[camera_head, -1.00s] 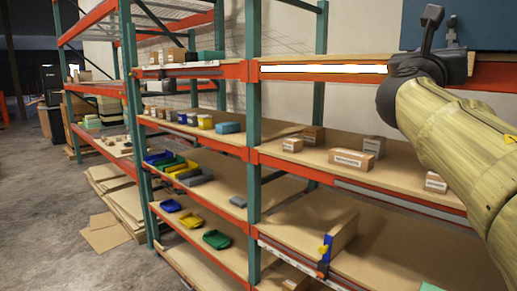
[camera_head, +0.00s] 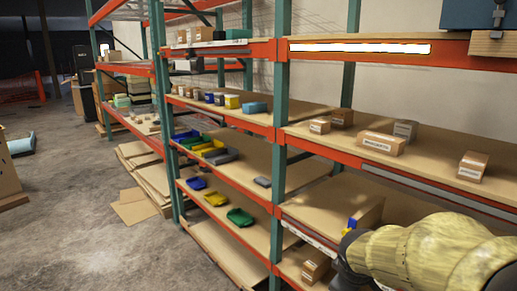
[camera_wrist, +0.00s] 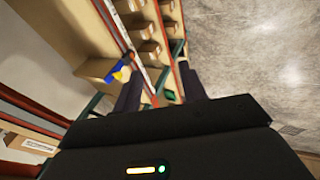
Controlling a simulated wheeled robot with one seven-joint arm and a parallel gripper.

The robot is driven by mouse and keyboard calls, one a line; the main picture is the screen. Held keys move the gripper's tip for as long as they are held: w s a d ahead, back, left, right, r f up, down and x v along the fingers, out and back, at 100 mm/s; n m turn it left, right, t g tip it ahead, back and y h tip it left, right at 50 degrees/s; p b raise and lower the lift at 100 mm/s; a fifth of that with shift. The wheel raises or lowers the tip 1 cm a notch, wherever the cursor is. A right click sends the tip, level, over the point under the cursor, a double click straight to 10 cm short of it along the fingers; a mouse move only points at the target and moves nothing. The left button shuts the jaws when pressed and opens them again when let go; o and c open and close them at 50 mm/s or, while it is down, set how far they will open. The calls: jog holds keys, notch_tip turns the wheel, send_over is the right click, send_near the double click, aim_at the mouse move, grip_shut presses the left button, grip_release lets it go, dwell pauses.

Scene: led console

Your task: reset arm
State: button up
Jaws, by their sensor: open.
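My arm (camera_head: 430,250) shows at the lower right in the head view, a yellow-tan sleeve with a dark joint, low in front of the shelf rack. My gripper's end cannot be made out there. In the wrist view my gripper (camera_wrist: 160,90) shows two dark fingers spread apart, with nothing held between them. Beyond them are shelf edges and a small green item. My gripper's dark housing fills the bottom of that view, with a lit yellow bar and a green dot.
The rack's orange beam (camera_head: 365,62) carries a bright white strip. Cardboard boxes (camera_head: 380,143) and coloured bins (camera_head: 240,217) stand on shelves. A blue and yellow item (camera_wrist: 118,72) is close left of the fingers. Concrete floor (camera_head: 100,250) at left is mostly clear.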

jog(key=s+a+f+m+g+y, duration=0.2)
jog(key=s+a+f+m, duration=0.3)
jog(key=s+f+m, duration=0.3)
jog(key=shift+s+a+f+g, duration=0.25)
jog(key=shift+s+f+g, duration=0.15)
jog(key=shift+s+f, duration=0.1)
jog(key=shift+c, duration=0.6)
jog(key=shift+w+a, duration=0.1)
jog(key=shift+w, duration=0.05)
